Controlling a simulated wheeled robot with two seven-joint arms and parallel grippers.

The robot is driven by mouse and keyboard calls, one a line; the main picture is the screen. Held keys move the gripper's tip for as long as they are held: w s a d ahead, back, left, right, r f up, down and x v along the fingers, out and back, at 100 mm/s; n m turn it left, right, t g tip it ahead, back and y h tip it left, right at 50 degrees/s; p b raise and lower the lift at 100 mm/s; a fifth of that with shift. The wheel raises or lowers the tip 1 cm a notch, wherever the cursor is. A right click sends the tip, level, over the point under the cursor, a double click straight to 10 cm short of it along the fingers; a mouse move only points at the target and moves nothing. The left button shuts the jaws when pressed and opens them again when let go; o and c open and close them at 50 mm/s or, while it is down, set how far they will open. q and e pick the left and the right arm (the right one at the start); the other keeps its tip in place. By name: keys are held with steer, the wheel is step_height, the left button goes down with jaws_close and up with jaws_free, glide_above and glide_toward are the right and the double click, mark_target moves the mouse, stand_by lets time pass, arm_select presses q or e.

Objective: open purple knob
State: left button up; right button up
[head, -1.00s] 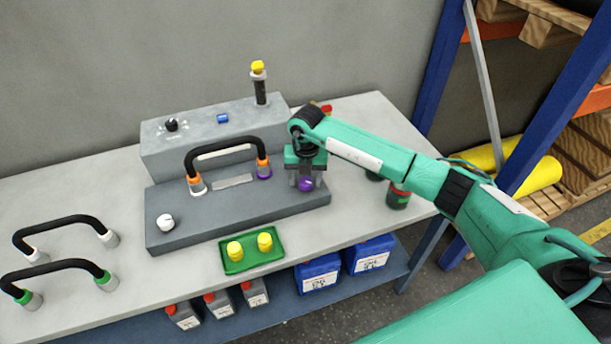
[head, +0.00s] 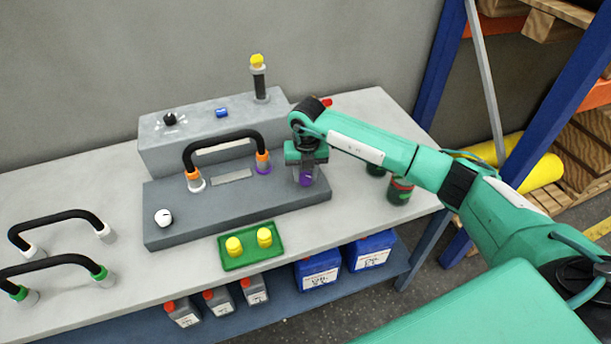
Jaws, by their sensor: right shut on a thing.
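The purple knob (head: 306,180) is on the right end of the grey base panel (head: 235,209), partly hidden by my right gripper. My right gripper (head: 306,175) points down over the knob and is shut on it. My left gripper is not in view. A black hose (head: 222,139) arches on the same panel, from an orange-ringed connector (head: 194,181) to one with an orange and purple ring (head: 263,163). A white knob (head: 163,217) is on the panel's left end.
A grey box (head: 190,135) with a black knob, a blue part and a yellow-topped post (head: 258,76) stands behind. A green tray (head: 235,262) with yellow pieces lies in front. Two loose hoses (head: 60,218) are at left. Dark green-and-red cans (head: 400,190) stand right of the gripper.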

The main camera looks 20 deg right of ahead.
steer(key=n+b, duration=0.3)
steer(key=shift+f, duration=0.15)
steer(key=shift+d+r+n+b, duration=0.1)
steer(key=shift+r+n+b, duration=0.1)
steer(key=shift+n+b, duration=1.25)
steer(key=shift+n, duration=0.25)
steer(key=o, duration=1)
